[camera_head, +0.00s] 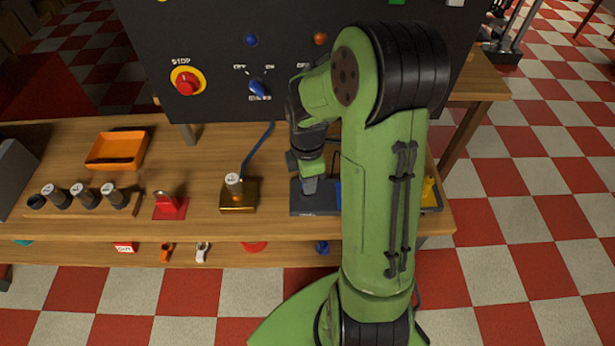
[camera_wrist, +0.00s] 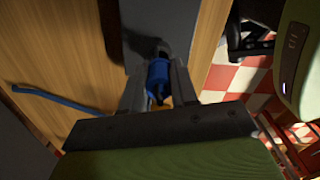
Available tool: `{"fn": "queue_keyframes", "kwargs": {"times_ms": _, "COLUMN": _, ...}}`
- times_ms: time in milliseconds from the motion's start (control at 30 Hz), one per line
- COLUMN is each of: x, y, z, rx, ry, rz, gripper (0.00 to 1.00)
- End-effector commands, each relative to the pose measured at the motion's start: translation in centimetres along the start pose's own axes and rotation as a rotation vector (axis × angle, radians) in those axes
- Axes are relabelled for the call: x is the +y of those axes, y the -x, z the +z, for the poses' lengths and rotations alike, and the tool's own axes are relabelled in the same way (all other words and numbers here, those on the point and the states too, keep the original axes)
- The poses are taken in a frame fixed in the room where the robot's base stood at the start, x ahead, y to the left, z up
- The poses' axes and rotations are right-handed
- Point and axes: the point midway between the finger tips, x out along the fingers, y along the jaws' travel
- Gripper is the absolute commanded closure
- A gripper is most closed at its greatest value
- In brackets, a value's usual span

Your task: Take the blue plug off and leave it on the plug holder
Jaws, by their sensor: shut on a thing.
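My gripper (camera_wrist: 160,84) is shut on the blue plug (camera_wrist: 157,72), which sits between its two fingers in the wrist view. The plug's far end is close to a dark round part on a grey block. I cannot tell whether the plug is seated there or just clear of it. In the head view my gripper (camera_head: 310,186) points down over the dark grey block (camera_head: 312,208) on the bench, and my arm covers the block's right side. I cannot tell for certain which thing is the plug holder.
A gold block (camera_head: 238,207) with a grey knob stands left of my gripper, with a blue cable (camera_head: 257,148) behind it. A red stand (camera_head: 171,207), a rack of grey cylinders (camera_head: 120,209) and an orange tray (camera_head: 117,137) are farther left. A dark panel (camera_head: 225,55) rises behind.

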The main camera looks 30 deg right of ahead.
Motion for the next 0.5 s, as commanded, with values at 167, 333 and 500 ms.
{"fn": "queue_keyframes", "kwargs": {"times_ms": 167, "x": 0.00, "y": 0.01, "z": 0.00, "rx": 0.000, "ry": 0.000, "rz": 0.000, "gripper": 1.00}}
{"fn": "queue_keyframes", "kwargs": {"times_ms": 333, "x": 0.00, "y": -0.35, "z": 0.00, "rx": 0.000, "ry": 0.000, "rz": 0.000, "gripper": 1.00}}
{"fn": "queue_keyframes", "kwargs": {"times_ms": 500, "x": 0.00, "y": -0.81, "z": -0.01, "rx": 0.000, "ry": 0.000, "rz": 0.000, "gripper": 1.00}}
